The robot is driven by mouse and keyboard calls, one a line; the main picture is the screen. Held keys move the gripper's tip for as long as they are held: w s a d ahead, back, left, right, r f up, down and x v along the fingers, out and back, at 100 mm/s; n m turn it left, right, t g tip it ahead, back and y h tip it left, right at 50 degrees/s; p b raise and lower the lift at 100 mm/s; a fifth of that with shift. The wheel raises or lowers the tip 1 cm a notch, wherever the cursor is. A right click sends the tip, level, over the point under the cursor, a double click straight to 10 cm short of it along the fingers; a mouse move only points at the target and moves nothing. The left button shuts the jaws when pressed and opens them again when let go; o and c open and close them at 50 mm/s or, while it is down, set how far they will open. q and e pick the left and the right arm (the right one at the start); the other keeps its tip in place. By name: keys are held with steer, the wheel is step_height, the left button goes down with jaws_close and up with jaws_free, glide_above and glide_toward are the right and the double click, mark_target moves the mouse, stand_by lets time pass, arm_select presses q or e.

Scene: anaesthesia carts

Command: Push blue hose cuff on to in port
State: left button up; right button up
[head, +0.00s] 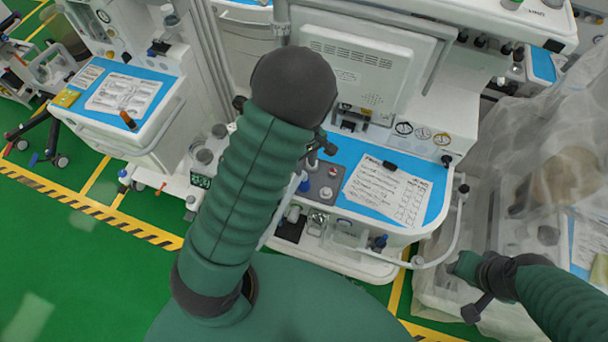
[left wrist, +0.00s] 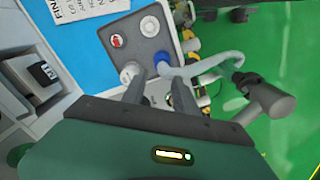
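A blue hose cuff (left wrist: 160,60) shows in the left wrist view on the grey panel, on the end of a pale hose (left wrist: 205,64). A white round port (left wrist: 129,71) is to its left, apart from it, below a red button (left wrist: 117,41). My left gripper (left wrist: 151,71) is open, with its two dark fingers apart. The right fingertip is close to the cuff; I cannot tell whether they touch. In the head view, the cuff (head: 305,185) shows beside my forearm, which hides much of my left gripper. My right gripper (head: 474,287) is at the lower right; its fingers are unclear.
The panel is on a white cart with a blue top (head: 428,208) and a printed sheet (head: 386,190). A white rail (head: 440,258) curves around the cart's right corner. A plastic-draped cart (head: 560,130) stands at right.

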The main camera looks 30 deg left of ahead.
mark_target(305, 179)
arm_select(q)
steer(key=f, duration=0.4)
steer(key=shift+s+d+f, duration=0.2)
steer(key=shift+d+f, duration=0.05)
steer(key=shift+f, duration=0.1)
steer(key=shift+s+d+f, duration=0.15)
steer(key=shift+f, duration=0.1)
step_height(305, 179, down, 4)
steer(key=shift+f+p, duration=0.25)
steer(key=shift+p, duration=0.45)
steer(key=shift+a+f, duration=0.25)
steer(key=shift+f, duration=0.1)
steer(key=shift+w+a, duration=0.1)
steer(key=shift+w, duration=0.1)
steer(key=shift+s, duration=0.1)
steer(key=shift+s+r, duration=0.1)
steer(key=c, duration=0.5)
steer(key=shift+d, duration=0.25)
jaws_close()
arm_select(e)
steer(key=shift+s+d+r, duration=0.4)
steer(key=shift+d+r, duration=0.1)
steer(key=shift+r, duration=0.25)
